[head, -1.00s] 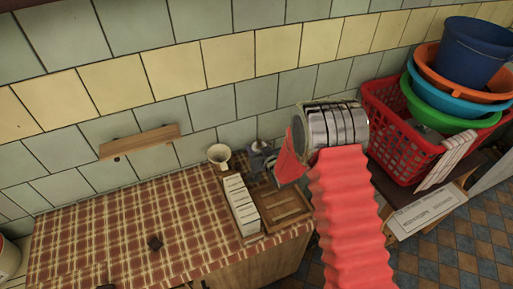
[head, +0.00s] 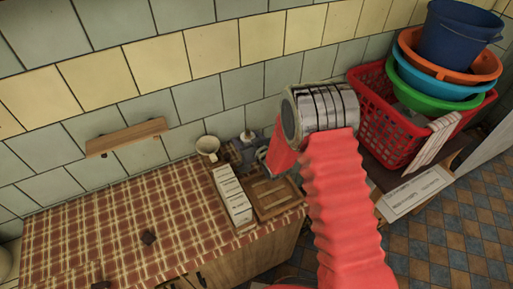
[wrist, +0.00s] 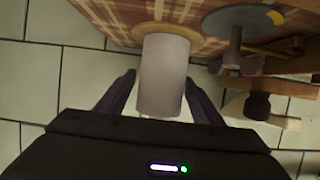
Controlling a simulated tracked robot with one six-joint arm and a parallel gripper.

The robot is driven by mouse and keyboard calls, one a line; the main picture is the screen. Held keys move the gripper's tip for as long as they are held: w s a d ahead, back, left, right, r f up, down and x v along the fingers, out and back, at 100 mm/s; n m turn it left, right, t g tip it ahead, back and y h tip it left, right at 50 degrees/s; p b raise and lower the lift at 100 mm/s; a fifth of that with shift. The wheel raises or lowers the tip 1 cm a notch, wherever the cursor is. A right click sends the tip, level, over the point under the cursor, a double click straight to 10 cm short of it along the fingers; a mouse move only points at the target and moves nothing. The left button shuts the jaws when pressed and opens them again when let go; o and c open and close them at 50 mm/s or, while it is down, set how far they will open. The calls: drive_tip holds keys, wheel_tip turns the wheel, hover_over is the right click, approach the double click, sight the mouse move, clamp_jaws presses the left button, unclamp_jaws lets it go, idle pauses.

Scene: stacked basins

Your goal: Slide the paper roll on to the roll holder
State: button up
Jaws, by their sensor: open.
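A pale grey-white cylinder, which looks like the paper roll (wrist: 163,85), is in the middle of the wrist view. My gripper (wrist: 160,78) is open, with one finger on either side of the roll and a visible gap at each side. In the head view a cream round thing with a dark hollow (head: 207,146) stands at the back of the counter and may be the same roll. My sleeve partly hides my gripper there.
A red basket (head: 380,125) with stacked basins stands at the right. In the wrist view a grey disc on a post (wrist: 236,40) is beside the roll.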

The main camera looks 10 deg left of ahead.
drive_tip(key=v, duration=1.2)
drive_tip(key=shift+d, duration=0.15)
drive_tip(key=s+d+r+m+g+h, duration=0.1)
drive_tip(key=s+d+r+m+h, duration=0.15)
drive_tip(key=d+r, duration=0.65)
drive_tip(key=s+d+r+m+h, duration=0.1)
drive_tip(key=d+r+h, duration=0.3)
drive_tip(key=d+r, duration=0.45)
drive_tip(key=s+d+r+m+g, duration=0.1)
drive_tip(key=s+d+r, duration=0.2)
drive_tip(key=s, duration=0.5)
drive_tip(key=s+d+r+m+g+h, duration=0.1)
drive_tip(key=s+d+r, duration=0.2)
drive_tip(key=s, duration=0.6)
drive_tip(key=s+d+r+m+g, duration=0.2)
drive_tip(key=s+d+r, duration=0.1)
drive_tip(key=s, duration=0.6)
drive_tip(key=shift+d+r, duration=0.2)
drive_tip(key=shift+r, duration=0.3)
drive_tip(key=shift+w+h, duration=0.25)
drive_tip(key=shift+w, duration=0.1)
drive_tip(key=shift+c, duration=0.2)
